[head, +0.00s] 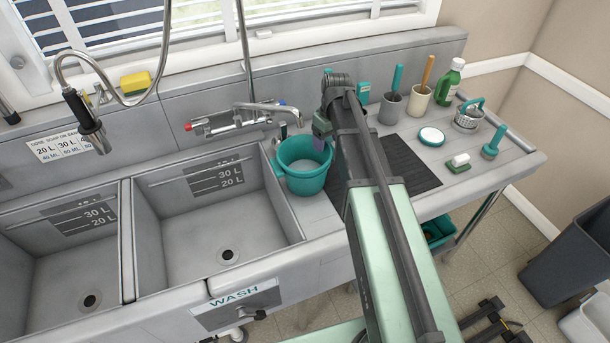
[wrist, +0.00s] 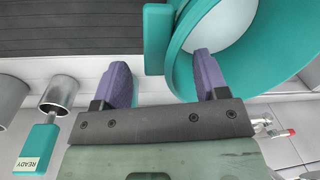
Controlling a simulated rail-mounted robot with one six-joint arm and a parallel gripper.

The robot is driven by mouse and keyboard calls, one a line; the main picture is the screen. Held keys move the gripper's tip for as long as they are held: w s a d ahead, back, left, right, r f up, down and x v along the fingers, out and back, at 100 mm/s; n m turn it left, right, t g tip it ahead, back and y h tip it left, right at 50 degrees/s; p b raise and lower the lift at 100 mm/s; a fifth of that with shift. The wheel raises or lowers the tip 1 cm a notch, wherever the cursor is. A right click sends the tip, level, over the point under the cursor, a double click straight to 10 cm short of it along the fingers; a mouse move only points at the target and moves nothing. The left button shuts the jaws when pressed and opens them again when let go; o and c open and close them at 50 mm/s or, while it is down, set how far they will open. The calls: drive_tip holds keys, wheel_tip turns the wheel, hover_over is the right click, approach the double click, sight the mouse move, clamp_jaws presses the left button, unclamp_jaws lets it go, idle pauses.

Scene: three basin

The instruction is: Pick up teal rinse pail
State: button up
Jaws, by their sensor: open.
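The teal rinse pail (head: 302,183) stands upright on the counter just right of the sink basin, with a pale surface inside. In the wrist view the pail (wrist: 180,75) fills the upper right, and a flat teal block (wrist: 157,40) juts from its rim. My gripper (wrist: 160,62) is open, with two purple fingers. The right finger overlaps the pail's rim and opening; the left finger is outside it. The block lies in line with the gap between them. In the head view my gripper (head: 321,130) is at the pail's right rim, partly hidden by my arm.
A faucet (head: 262,108) is behind the pail. A dark ribbed mat (head: 405,165) lies to its right, with brush cups (head: 391,108), a green bottle (head: 449,82) and scrubbers (head: 458,163) beyond. Deep sink basins (head: 215,215) are to the left.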

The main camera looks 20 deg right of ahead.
wheel_tip(320, 180, down, 3)
drive_tip(key=shift+a+r+b, duration=0.1)
drive_tip(key=shift+r+b, duration=0.1)
drive_tip(key=shift+b, duration=0.3)
drive_tip(key=shift+r, duration=0.2)
drive_tip(key=shift+c, duration=0.2)
clamp_jaws()
drive_tip(key=shift+r, duration=0.1)
wheel_tip(320, 180, up, 7)
drive_tip(key=p, duration=0.8)
drive_tip(key=shift+r, duration=0.2)
drive_tip(key=s+d, duration=0.2)
drive_tip(key=s, duration=1.6)
drive_tip(key=shift+f+b, duration=0.3)
